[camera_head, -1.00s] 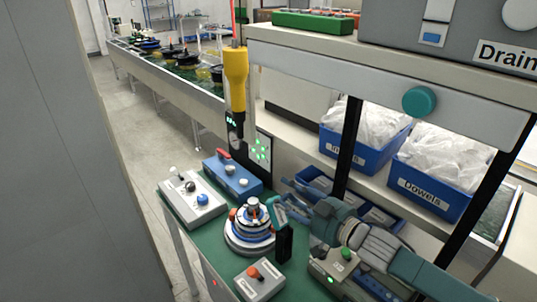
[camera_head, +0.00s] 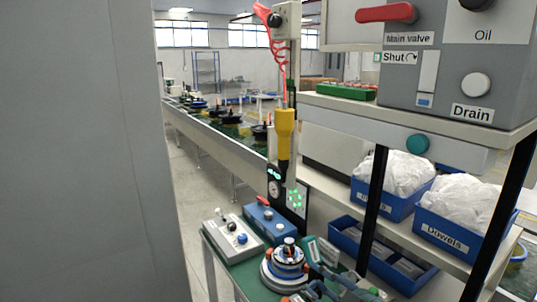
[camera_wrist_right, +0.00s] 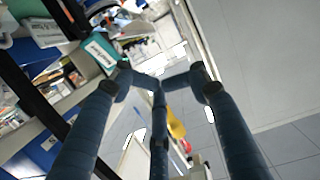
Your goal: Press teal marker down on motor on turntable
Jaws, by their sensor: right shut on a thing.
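The motor (camera_head: 288,254) sits on the round turntable (camera_head: 284,281) at the lower middle of the head view, a stack of white, blue and dark rings with an orange mark on top. A small teal piece (camera_head: 309,247), apparently the marker, shows just right of the motor, beside my right gripper (camera_head: 322,256). My right gripper is shut on it; contact with the motor cannot be told. My left gripper is not in view.
A grey switch box (camera_head: 229,236) and a blue box (camera_head: 265,221) stand left of and behind the turntable. A yellow tool (camera_head: 285,133) hangs above. A shelf with blue bins (camera_head: 462,238) and black posts stands at right. A conveyor runs behind.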

